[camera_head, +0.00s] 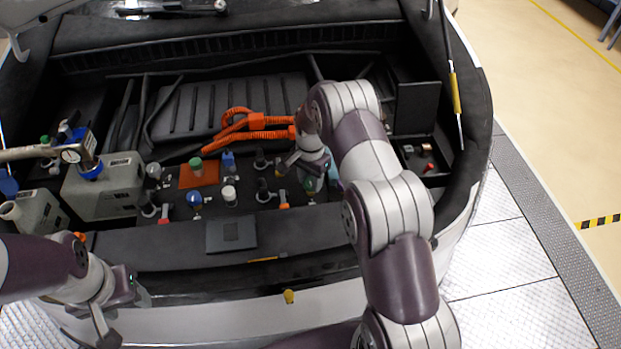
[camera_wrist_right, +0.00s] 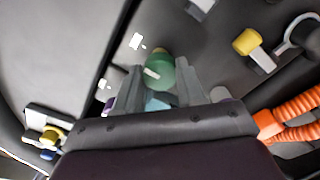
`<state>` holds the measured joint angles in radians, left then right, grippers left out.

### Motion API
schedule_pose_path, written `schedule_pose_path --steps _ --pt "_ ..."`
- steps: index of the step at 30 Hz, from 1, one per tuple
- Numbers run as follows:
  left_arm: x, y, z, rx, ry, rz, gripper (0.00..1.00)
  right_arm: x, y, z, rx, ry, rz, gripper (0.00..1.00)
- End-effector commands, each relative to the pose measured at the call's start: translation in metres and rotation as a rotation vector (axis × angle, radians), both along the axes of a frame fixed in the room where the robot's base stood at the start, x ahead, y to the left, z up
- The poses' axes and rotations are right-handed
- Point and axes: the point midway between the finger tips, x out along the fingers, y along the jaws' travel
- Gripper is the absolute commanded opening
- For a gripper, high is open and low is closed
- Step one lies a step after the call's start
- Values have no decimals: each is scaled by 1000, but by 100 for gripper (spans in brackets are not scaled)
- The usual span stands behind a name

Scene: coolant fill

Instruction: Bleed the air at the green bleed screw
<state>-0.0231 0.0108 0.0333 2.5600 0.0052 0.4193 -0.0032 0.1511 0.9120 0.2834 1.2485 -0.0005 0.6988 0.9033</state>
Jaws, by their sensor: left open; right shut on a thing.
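The green bleed screw (camera_wrist_right: 158,74) is a round green knob with a pale mark on top. In the right wrist view it sits between the two fingers of my right gripper (camera_wrist_right: 162,82), which is shut on it. In the head view a green part (camera_head: 309,186) shows under my right gripper (camera_head: 312,176), at the right of the engine bay's front row; the arm hides part of it. My left gripper (camera_head: 138,292) is open and empty, low at the left in front of the car's front edge.
A green-capped fitting (camera_head: 196,164) stands on an orange plate, with several caps and valves around it. Orange hoses (camera_head: 238,124) run behind. A filler unit with a gauge (camera_head: 72,154) and grey containers (camera_head: 103,187) stand at the left. An open box (camera_head: 424,160) is at the right.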

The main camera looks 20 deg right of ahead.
Motion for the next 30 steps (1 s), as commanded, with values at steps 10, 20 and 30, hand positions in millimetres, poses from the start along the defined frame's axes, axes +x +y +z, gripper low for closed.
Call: schedule_pose_path --steps 10,20,30 --pt "0 0 0 0 0 0 52 1 0 1 0 -2 -1 64" --pt "0 0 -11 0 0 0 52 2 0 42 -1 -9 0 64" --pt "0 0 -7 0 0 0 52 0 0 123 0 -2 -1 64"
